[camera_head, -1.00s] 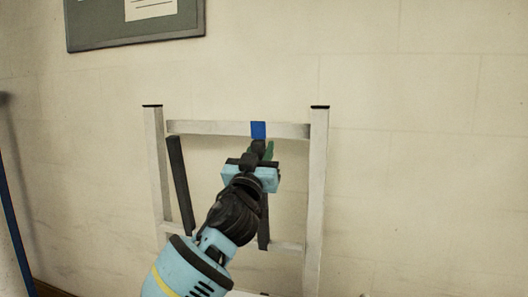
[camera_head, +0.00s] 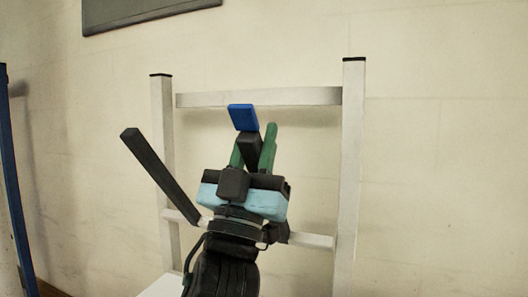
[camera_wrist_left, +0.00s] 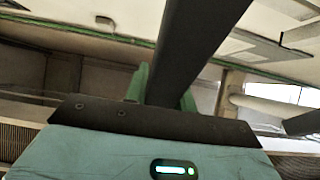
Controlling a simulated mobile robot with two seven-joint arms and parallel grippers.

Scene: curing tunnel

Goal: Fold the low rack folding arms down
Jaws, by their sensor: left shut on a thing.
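The low rack is a pale frame with two uprights; its right post (camera_head: 350,170) and top bar (camera_head: 300,96) stand against the wall. A dark folding arm (camera_head: 160,175) at the left leans up and outward from the lower crossbar (camera_head: 315,240). A second dark folding arm (camera_head: 250,150) with a blue end (camera_head: 243,117) lies between the green fingers of my left gripper (camera_head: 254,150). In the left wrist view the dark arm (camera_wrist_left: 195,50) runs between the fingers. My gripper hides its lower part.
A board (camera_head: 140,12) hangs on the pale wall at upper left. A blue-edged upright (camera_head: 15,190) stands at the far left. The wall right of the rack is bare. A pale surface (camera_head: 160,287) shows at the rack's lower left.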

